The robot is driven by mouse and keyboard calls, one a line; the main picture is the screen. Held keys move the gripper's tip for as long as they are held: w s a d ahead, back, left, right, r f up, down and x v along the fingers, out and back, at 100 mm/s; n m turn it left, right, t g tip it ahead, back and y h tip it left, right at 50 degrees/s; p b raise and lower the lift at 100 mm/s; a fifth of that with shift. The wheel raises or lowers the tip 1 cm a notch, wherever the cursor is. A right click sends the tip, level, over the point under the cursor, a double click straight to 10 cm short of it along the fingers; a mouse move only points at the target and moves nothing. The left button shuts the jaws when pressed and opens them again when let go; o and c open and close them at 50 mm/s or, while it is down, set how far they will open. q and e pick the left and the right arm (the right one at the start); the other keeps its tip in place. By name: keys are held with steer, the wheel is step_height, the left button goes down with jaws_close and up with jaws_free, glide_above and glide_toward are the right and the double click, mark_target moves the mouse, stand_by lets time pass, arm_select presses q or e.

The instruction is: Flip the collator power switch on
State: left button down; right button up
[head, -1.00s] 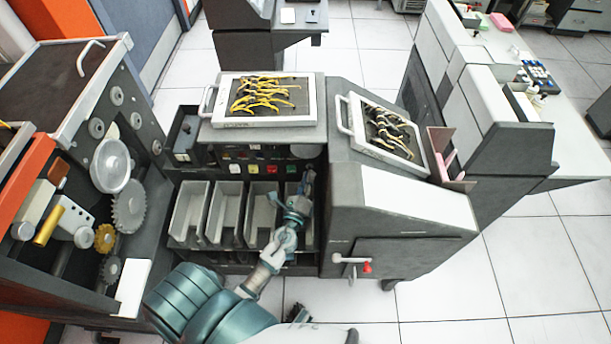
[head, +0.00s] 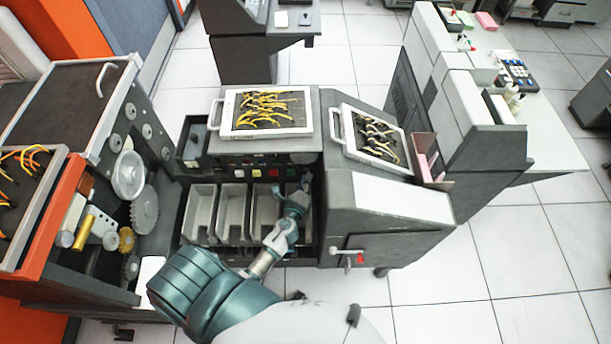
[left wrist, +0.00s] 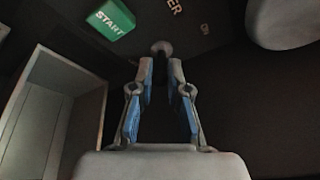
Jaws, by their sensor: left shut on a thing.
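The collator (head: 335,225) is the dark grey machine in the middle of the head view. Its front panel has small coloured buttons above pale bins. My left gripper (head: 304,184) is at the right end of this panel, over the rightmost bin. In the left wrist view, the gripper (left wrist: 160,68) has its blue-padded fingers close together, with the rounded tip of the power switch (left wrist: 162,47) at their ends. The lettering "ER" is beside the switch, and the rest of that word is hidden. Whether the switch is up or down cannot be told. My right gripper is not in view.
The green START button (left wrist: 111,18) is up and left of the fingers. A pale bin (left wrist: 35,125) stands below it. Trays of wires (head: 268,131) rest on top of the collator. A red-tipped crank (head: 360,259) is at the lower right. An open-sided geared machine (head: 145,209) stands left.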

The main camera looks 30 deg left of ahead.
arm_select(q)
steer(key=shift+a+r+n+g+h+p, duration=0.15)
steer(key=shift+r+g+p, duration=0.4)
steer(key=shift+p, duration=1.2)
steer(key=shift+d+r+n+g+h+p, duration=0.25)
steer(key=shift+g+p, duration=0.5)
steer(key=shift+p, duration=1)
steer(key=shift+w+a+r+p, duration=0.1)
steer(key=shift+a+p, duration=0.1)
steer(key=shift+p, duration=0.15)
steer(key=shift+a+r+g+h, duration=0.1)
steer(key=shift+g+h, duration=0.3)
steer(key=shift+g, duration=0.4)
steer(key=shift+w+r+n+g+h+p, duration=0.2)
steer(key=shift+n+g+h+p, duration=0.15)
steer(key=shift+g, duration=0.45)
steer(key=shift+r, duration=0.1)
steer(key=c, duration=1.1)
jaws_free()
steer(key=shift+c, duration=0.2)
steer(key=shift+a, duration=0.1)
steer(key=v, duration=1.1)
steer(key=shift+s+r, duration=0.25)
steer(key=shift+r, duration=0.05)
